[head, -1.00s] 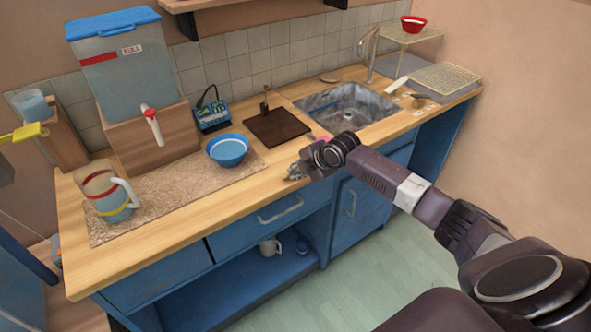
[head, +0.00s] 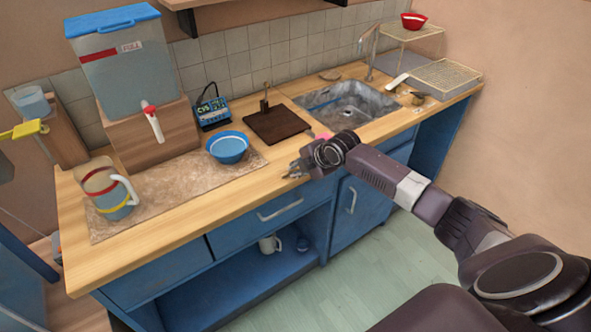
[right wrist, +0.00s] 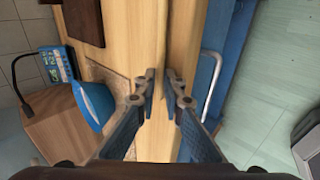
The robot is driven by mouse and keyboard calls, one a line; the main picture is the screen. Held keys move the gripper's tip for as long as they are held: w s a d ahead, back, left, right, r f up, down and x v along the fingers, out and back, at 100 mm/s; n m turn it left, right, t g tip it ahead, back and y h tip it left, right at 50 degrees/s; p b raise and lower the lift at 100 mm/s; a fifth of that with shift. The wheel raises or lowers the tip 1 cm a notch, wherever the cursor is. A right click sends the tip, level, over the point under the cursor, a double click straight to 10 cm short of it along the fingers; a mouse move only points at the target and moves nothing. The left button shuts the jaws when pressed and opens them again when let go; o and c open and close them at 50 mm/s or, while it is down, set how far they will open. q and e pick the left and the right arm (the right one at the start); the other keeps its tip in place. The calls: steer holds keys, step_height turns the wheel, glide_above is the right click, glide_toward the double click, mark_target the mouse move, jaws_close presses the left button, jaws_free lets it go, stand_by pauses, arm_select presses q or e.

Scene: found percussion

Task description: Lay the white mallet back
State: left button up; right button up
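I cannot pick out the white mallet for certain. A slim white thing (head: 397,82) lies on the counter right of the sink in the head view, too small to tell whether it is the mallet. My right gripper (head: 289,171) is over the counter's front edge, right of the blue bowl (head: 228,148). In the right wrist view my right gripper (right wrist: 160,76) has its fingertips apart, with a narrow gap and nothing between them. The blue bowl shows at its left there (right wrist: 94,102).
A dark board (head: 283,124) with an upright stick lies behind my right gripper. A sink (head: 345,105), wire rack (head: 445,76), blue device (head: 212,115), tank (head: 125,68) and jug (head: 108,188) stand around. A pink thing (head: 323,135) is partly hidden behind my wrist.

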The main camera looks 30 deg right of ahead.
steer(key=o, duration=0.4)
steer(key=shift+f, duration=0.15)
steer(key=shift+c, duration=0.2)
steer(key=shift+s, duration=0.1)
steer(key=v, duration=1.2)
